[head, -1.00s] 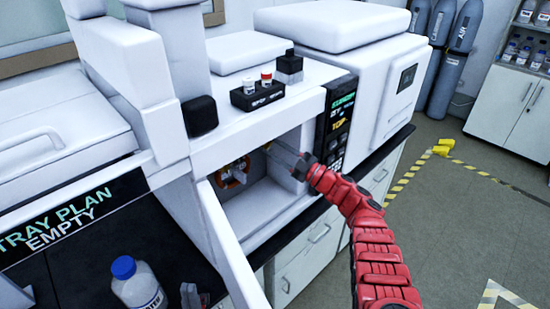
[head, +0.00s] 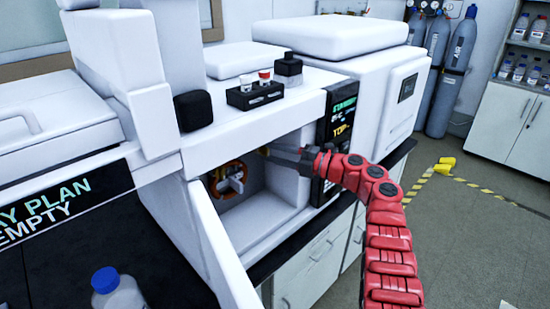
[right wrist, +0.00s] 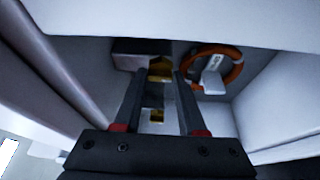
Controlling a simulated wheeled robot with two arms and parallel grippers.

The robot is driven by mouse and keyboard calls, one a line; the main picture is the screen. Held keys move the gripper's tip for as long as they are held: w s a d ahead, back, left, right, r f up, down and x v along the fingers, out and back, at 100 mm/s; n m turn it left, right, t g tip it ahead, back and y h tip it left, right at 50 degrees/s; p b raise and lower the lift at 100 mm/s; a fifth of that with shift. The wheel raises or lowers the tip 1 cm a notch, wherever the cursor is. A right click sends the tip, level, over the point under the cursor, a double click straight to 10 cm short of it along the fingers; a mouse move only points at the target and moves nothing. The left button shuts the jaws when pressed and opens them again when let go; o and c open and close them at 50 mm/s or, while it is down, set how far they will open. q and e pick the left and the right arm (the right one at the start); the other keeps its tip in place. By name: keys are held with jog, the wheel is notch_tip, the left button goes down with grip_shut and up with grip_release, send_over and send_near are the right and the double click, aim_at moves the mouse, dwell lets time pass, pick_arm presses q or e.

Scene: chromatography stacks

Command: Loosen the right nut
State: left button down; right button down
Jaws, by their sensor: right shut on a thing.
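The right nut (right wrist: 160,70) is a small brass-coloured piece inside the open white compartment, under a dark block. My right gripper (head: 268,152) reaches into the compartment from the right, and its jaws are shut on the nut. In the right wrist view the two dark fingers (right wrist: 152,80) lie on either side of it. Another brass-coloured bit shows lower between the fingers. In the head view the nut is mostly hidden by the fingertips. My left gripper is not in view.
An orange ring (head: 230,178) with a light centre piece sits in the compartment, left of my right gripper. The open white door (head: 222,250) stands at the left. A black vial rack (head: 255,95) is on the ledge above. A blue-capped bottle (head: 118,292) stands on the counter.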

jog(key=shift+n, duration=0.3)
jog(key=shift+c, duration=2.4)
grip_release()
jog(key=shift+a, duration=0.1)
jog(key=b+v, duration=0.2)
jog(key=v, duration=1.5)
jog(key=shift+d, duration=0.2)
jog(key=shift+s+r, duration=0.1)
